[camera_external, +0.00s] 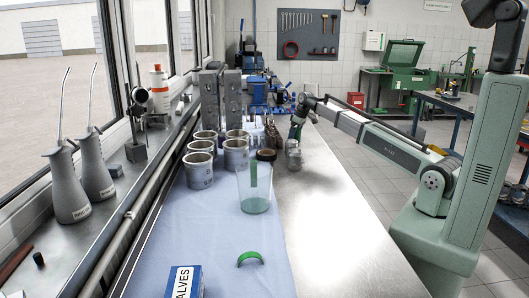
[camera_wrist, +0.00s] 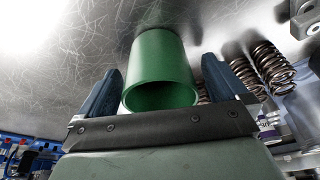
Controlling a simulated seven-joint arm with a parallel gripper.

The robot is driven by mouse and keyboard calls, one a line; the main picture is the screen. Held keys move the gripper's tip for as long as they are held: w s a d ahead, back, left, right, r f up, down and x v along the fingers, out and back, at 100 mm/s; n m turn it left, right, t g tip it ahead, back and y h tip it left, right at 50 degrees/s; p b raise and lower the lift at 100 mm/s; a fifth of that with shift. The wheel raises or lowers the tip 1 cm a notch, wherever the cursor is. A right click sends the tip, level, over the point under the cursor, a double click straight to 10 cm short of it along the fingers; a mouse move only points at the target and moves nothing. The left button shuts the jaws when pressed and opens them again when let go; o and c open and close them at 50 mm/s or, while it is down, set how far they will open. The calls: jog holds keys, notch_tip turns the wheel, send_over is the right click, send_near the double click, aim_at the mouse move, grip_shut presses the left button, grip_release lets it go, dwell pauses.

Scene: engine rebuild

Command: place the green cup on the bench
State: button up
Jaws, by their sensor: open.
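The green cup (camera_wrist: 160,62) sits between the two dark blue fingers of my gripper (camera_wrist: 161,75) in the wrist view. Its open mouth faces the camera and its far end meets the scratched metal bench top (camera_wrist: 75,35). The fingers are open, one on each side of the cup, with only narrow gaps. In the external view my gripper (camera_external: 297,126) is low over the far part of the steel bench (camera_external: 330,225). I cannot make out the cup there; it seems hidden around the gripper.
Coil springs (camera_wrist: 270,65) stand close to the right finger. Metal cylinders (camera_external: 199,163), a clear beaker (camera_external: 258,200), a green half ring (camera_external: 250,259) and a blue VALVES box (camera_external: 184,282) are on the blue cloth (camera_external: 190,225). The bench's right front strip is clear.

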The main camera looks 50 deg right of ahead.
jog(key=v, duration=1.1)
dwell(0.3)
